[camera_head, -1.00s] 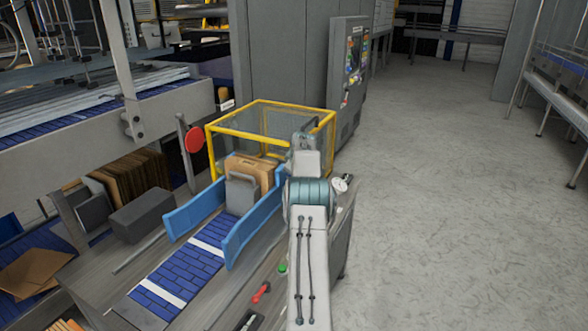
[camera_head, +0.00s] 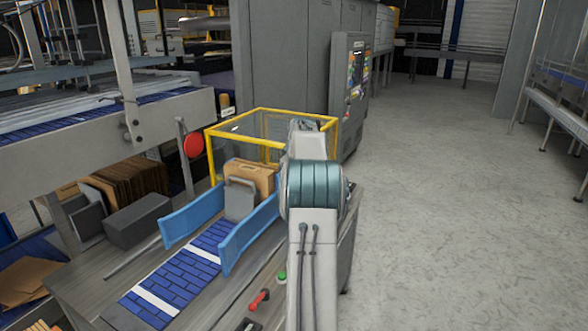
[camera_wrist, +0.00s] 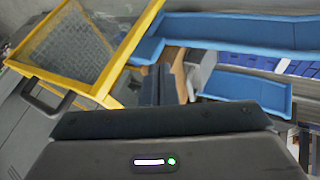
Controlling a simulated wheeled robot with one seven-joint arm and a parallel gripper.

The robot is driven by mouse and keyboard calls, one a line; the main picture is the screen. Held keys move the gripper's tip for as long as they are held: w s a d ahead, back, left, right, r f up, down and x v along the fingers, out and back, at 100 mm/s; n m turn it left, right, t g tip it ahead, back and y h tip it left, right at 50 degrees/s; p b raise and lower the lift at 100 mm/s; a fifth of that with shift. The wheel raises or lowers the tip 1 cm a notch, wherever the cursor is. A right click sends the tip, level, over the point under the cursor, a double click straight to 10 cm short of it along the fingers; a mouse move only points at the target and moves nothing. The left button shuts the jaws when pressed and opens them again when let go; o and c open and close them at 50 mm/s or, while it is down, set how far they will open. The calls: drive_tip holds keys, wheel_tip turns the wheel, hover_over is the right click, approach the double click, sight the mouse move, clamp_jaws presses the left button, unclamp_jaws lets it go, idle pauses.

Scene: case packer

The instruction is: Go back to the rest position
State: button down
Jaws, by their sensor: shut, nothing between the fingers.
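My arm rises at the lower middle of the head view, and its bulk hides my gripper there. In the wrist view the dark fingers of my gripper (camera_wrist: 157,88) are together with nothing between them. Beyond the fingers are a tan cardboard box (camera_head: 250,174) and a grey plate (camera_head: 240,200) at the end of the blue belt (camera_head: 180,276). Blue side guides (camera_head: 190,214) flank the belt. In the wrist view they show at the upper right (camera_wrist: 235,30).
A yellow-framed guard (camera_head: 262,111) stands over the belt's far end, left of and behind my arm. A red button disc (camera_head: 194,145) and a grey block (camera_head: 138,220) are at left. A control cabinet (camera_head: 347,85) stands behind. The floor (camera_head: 440,220) at right is clear.

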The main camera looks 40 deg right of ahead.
drive_tip(key=shift+v, duration=1.1)
drive_tip(key=s+a+r+m+g+y, duration=0.1)
drive_tip(key=s+a+r, duration=0.15)
drive_tip(key=a, duration=1.35)
drive_tip(key=s+a+r+y, duration=0.15)
drive_tip(key=s+a, duration=0.25)
drive_tip(key=a, duration=1.1)
drive_tip(key=s+a+f+m+g, duration=0.1)
drive_tip(key=s+a+f, duration=0.3)
drive_tip(key=s+a, duration=0.5)
drive_tip(key=s+a+f+g+y, duration=0.1)
drive_tip(key=s+a+f, duration=0.4)
drive_tip(key=s+a, duration=0.4)
drive_tip(key=s, duration=0.6)
drive_tip(key=shift+s+f+m, duration=0.2)
drive_tip(key=shift+s+m, duration=0.15)
drive_tip(key=shift+m, duration=0.05)
